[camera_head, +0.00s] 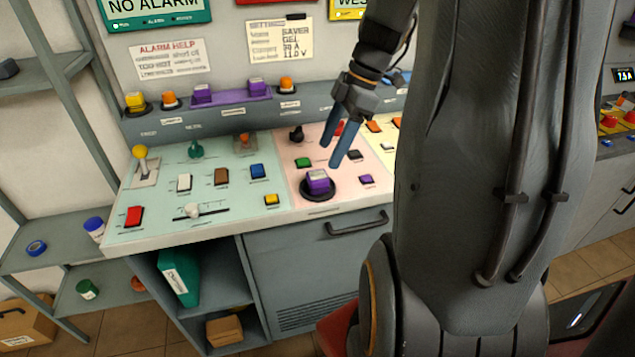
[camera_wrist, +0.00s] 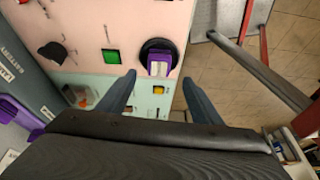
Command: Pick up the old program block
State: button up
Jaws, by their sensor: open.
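A purple block (camera_head: 317,178) with a pale label sits in a round black socket (camera_head: 318,194) at the front of the pink panel section. I take it for the program block. In the wrist view the block (camera_wrist: 159,64) shows ahead of my fingers, a little right of centre, with the socket (camera_wrist: 151,45) around it. My gripper (camera_head: 330,156) has blue fingers, is open and empty, and hangs above the panel just behind and above the block. The fingers look apart from the block.
Two more purple blocks (camera_head: 202,93) (camera_head: 257,86) stand on a purple tray (camera_head: 231,97) on the back ledge. A green button (camera_head: 303,162), a small purple button (camera_head: 366,179) and a yellow button (camera_head: 271,199) are near the socket. A drawer handle (camera_head: 357,223) lies below the panel edge.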

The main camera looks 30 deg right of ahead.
aim_at(318, 175)
jog(key=shift+n, duration=0.4)
jog(key=shift+p+x, duration=1.35)
jog(key=shift+x, duration=2.3)
jog(key=shift+w, duration=0.15)
jog(key=c, duration=1.2)
jog(key=shift+o, duration=0.2)
